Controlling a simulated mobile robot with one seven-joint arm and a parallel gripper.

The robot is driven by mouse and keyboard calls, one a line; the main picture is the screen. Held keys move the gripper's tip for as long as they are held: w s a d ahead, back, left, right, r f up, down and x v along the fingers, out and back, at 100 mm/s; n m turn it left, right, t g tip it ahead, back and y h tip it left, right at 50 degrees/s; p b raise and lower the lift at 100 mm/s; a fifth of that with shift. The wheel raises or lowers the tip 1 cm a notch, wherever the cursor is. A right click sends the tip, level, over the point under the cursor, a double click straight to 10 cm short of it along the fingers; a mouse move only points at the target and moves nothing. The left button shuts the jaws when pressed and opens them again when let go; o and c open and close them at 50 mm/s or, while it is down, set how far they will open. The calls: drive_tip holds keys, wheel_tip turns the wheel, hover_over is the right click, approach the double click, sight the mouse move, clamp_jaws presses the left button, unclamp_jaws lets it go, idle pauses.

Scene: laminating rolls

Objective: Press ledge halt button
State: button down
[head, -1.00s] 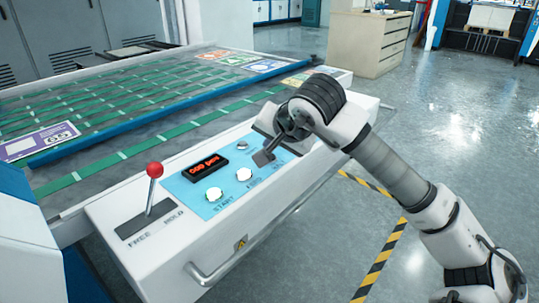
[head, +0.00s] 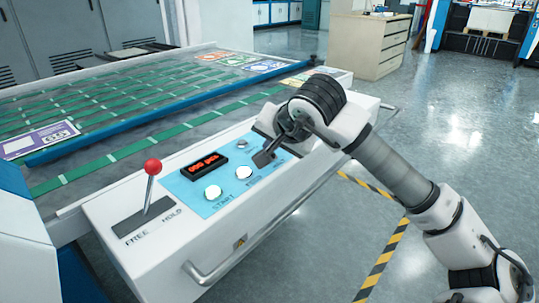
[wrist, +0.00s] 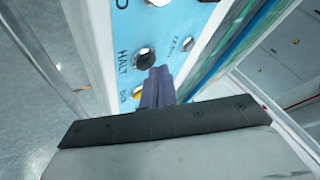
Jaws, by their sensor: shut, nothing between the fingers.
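The ledge's blue control panel (head: 205,208) lies under my gripper. In the wrist view the halt button (wrist: 145,58) is a dark, shiny round button beside the printed word HALT. My gripper (wrist: 158,80) is shut and empty, with its dark fingertips just below and right of that button in the picture. I cannot tell whether they touch it. In the head view my gripper (head: 264,158) hangs over the panel's right part and hides the halt button there.
A START button (head: 213,192), a second white button (head: 244,172) and a red display (head: 205,164) are on the panel. A red-knobbed lever (head: 152,167) stands left. A yellow button (wrist: 138,93) is near my fingers. A metal rail (head: 225,262) runs along the ledge's front.

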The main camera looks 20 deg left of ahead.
drive_tip(key=shift+f+b, duration=0.4)
drive_tip(key=shift+b, duration=0.1)
idle(0.5)
drive_tip(key=shift+r, duration=0.1)
idle(0.3)
drive_tip(key=shift+r+p, duration=0.35)
drive_tip(key=shift+r, duration=0.4)
drive_tip(key=shift+r+p, duration=1.4)
drive_tip(key=shift+r, duration=1.15)
drive_tip(key=shift+f, duration=0.1)
